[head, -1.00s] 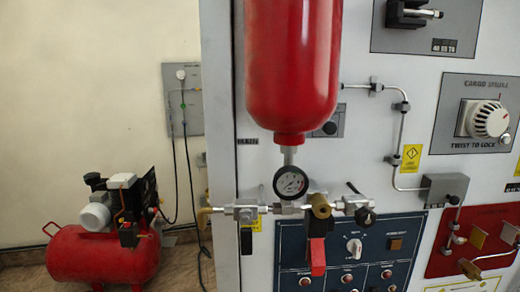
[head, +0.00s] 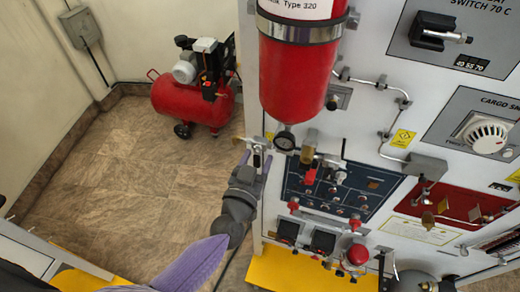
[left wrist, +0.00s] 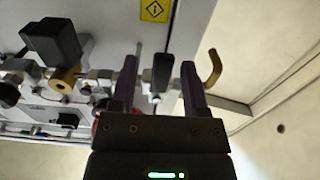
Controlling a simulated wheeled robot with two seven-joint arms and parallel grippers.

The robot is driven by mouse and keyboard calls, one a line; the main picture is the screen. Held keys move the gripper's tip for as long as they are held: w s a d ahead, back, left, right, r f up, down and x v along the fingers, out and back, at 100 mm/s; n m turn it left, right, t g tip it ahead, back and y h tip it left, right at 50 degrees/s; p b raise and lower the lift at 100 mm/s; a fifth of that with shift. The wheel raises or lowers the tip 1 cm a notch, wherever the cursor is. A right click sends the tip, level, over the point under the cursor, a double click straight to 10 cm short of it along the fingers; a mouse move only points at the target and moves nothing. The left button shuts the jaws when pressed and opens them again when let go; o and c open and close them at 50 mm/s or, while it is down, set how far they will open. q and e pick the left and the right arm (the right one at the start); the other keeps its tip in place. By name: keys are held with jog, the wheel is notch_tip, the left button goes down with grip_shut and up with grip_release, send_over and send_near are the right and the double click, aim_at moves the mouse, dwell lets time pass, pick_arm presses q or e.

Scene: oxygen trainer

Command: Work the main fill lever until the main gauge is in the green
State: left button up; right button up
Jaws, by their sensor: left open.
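The red cylinder (head: 293,75) hangs on the white panel, with a small round gauge (head: 285,140) under it; its needle is too small to read now. A pipe below carries a black-handled lever at its left end and a red lever (head: 310,177) to the right. No label shows which is the main fill lever. My left gripper (head: 256,160) is open at the pipe's left end. In the left wrist view, the black lever (left wrist: 162,72) stands between the two open fingers, with gaps showing on both sides. My right gripper is not in view.
A blue control panel (head: 340,187) with knobs lies below the pipe. A brass valve (head: 308,147) sits right of the gauge. A red compressor (head: 195,98) stands on the floor behind. The floor left of my arm is clear.

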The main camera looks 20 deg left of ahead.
pick_arm(q)
jog(key=shift+w, duration=1.05)
grip_shut()
jog(key=shift+d, duration=0.1)
jog(key=shift+d+r+n+p, duration=0.1)
jog(key=shift+d+n, duration=0.2)
jog(key=shift+n, duration=0.85)
jog(key=shift+d+r+n+p, duration=0.1)
jog(key=shift+d+n, duration=0.15)
jog(key=shift+n, duration=0.95)
jog(key=shift+d+r+n+p, duration=0.1)
jog(key=shift+d+n, duration=0.2)
jog(key=shift+n, duration=0.85)
grip_release()
